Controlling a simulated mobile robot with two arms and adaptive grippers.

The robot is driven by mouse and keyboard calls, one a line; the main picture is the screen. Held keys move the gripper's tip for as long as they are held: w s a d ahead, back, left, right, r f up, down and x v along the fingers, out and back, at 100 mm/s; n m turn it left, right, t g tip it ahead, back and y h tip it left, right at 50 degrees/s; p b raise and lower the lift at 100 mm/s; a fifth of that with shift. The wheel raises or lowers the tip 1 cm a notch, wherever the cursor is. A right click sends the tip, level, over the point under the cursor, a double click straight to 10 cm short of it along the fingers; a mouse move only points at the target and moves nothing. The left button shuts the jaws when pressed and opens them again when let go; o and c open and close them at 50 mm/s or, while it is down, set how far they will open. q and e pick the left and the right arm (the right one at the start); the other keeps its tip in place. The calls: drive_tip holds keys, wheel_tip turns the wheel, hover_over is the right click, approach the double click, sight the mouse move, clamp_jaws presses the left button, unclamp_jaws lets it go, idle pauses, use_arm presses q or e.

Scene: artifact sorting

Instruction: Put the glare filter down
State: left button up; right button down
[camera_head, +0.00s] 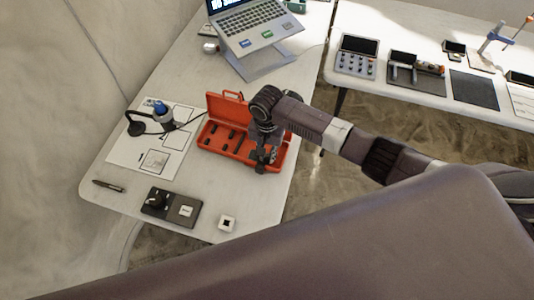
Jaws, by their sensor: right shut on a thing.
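My right gripper (263,162) hangs over the right part of an open orange case (212,142), pointing down. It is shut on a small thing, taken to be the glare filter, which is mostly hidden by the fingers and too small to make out. The case lies on the white table (120,195) with its lid raised at the back, and its tray has several dark slots. I cannot tell whether the held thing touches the tray. My left gripper is not in view.
A laptop on a stand (250,28) is behind the case. A sheet (130,160) with a blue-topped device (162,112) lies left. Another table (420,25) stands right.

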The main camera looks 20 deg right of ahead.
sight(267, 157)
drive_tip(key=c, duration=1.8)
unclamp_jaws()
drive_tip(key=shift+f, duration=0.1)
drive_tip(key=shift+c, duration=0.2)
wheel_tip(267, 157, up, 12)
drive_tip(key=shift+b, duration=0.4)
